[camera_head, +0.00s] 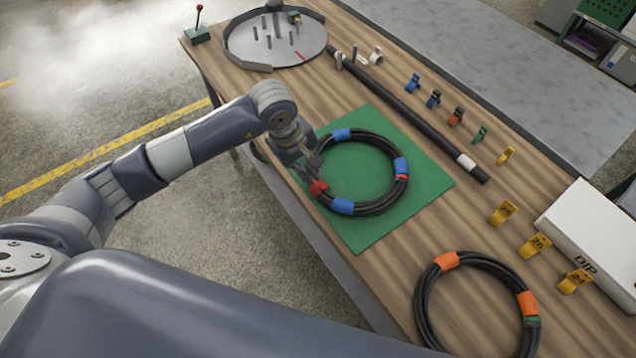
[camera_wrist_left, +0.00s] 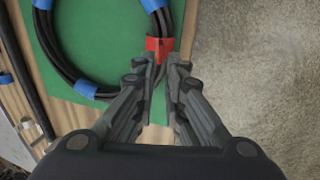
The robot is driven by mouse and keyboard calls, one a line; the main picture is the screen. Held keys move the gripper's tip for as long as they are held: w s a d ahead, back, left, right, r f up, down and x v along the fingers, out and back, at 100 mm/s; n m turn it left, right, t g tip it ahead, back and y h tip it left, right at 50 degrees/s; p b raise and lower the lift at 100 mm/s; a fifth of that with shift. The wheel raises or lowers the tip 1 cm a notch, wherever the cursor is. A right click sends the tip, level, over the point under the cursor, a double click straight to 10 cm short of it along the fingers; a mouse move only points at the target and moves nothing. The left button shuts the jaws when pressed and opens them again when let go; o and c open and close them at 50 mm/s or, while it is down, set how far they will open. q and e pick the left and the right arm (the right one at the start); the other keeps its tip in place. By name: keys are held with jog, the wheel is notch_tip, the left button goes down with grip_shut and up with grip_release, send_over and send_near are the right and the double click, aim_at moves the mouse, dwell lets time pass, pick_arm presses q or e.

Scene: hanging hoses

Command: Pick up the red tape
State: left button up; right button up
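The red tape (camera_head: 318,187) shows at the near-left edge of a black hose coil (camera_head: 387,204) lying on a green mat (camera_head: 424,166). My left gripper (camera_head: 312,172) is right at this tape. In the left wrist view, the red tape (camera_wrist_left: 158,45) is just ahead of the left fingertips (camera_wrist_left: 167,64). The fingers stand nearly parallel with a narrow gap between them. I cannot tell whether they touch the tape. My right gripper is not in view.
The coil also carries blue tapes (camera_head: 342,206) and a smaller red band (camera_head: 401,177). A second coil with orange tape (camera_head: 446,261) lies at the front right. A black tube (camera_head: 405,107), coloured clips and a white box (camera_head: 592,240) lie beyond. The table's edge is close to my left gripper.

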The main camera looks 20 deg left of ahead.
aim_at(315, 181)
pick_arm(q)
jog(key=p+x, duration=0.1)
jog(key=x, duration=0.2)
jog(key=p+x, duration=0.1)
jog(key=x, duration=0.1)
jog(key=shift+s+d+f+p, duration=0.15)
jog(key=shift+d+f+p, duration=0.05)
jog(key=shift+d+p, duration=0.15)
jog(key=shift+f, duration=0.45)
grip_shut()
jog(key=shift+r, duration=0.5)
notch_tip(315, 181, up, 3)
jog(key=shift+r+p, duration=0.2)
jog(key=shift+p, duration=0.75)
jog(key=s+a, duration=0.2)
jog(key=s, duration=0.5)
jog(key=s+a+p, duration=0.1)
jog(key=s+a, duration=0.2)
jog(key=s, duration=0.5)
jog(key=shift+a+r+p, duration=0.2)
jog(key=shift+r+p, duration=0.1)
jog(key=shift+r, duration=0.05)
